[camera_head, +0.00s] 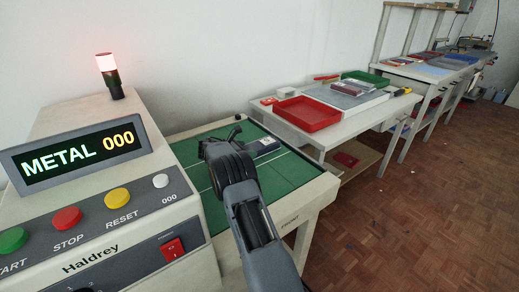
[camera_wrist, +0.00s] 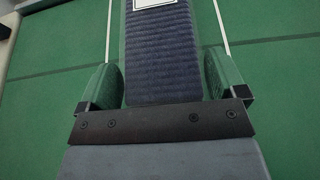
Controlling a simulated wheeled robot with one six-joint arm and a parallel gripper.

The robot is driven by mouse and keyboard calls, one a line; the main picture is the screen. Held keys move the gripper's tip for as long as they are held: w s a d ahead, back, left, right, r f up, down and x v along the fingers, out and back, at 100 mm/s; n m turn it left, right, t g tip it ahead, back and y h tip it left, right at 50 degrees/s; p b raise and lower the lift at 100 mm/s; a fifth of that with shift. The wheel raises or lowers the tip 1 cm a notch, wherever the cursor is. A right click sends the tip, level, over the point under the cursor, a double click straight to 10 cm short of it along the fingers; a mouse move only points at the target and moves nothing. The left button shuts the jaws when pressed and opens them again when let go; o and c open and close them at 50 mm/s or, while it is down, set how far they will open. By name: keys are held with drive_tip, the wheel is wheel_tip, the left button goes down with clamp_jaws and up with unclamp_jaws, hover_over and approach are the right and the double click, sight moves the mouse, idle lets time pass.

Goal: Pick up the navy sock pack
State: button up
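The navy sock pack (camera_wrist: 160,60) is a dark blue ribbed knit bundle with a white label at its far end, cut off by the top of the wrist view. In the head view the sock pack (camera_head: 264,146) lies on the green top of the station, partly behind my gripper (camera_head: 234,134). In the wrist view my gripper (camera_wrist: 162,78) has its two green-padded fingers spread, one on each side of the pack's near end. Any contact lower down is hidden.
The control console (camera_head: 95,200) reading "METAL 000" with a lit red beacon (camera_head: 107,68) stands left. The green bench top (camera_head: 285,175) is otherwise mostly clear. A red tray (camera_head: 307,114) and other items sit on a white table (camera_head: 335,135) to the right.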

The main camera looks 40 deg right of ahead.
drive_tip(key=c, duration=0.5)
drive_tip(key=shift+r, duration=0.15)
drive_tip(key=shift+c, duration=0.3)
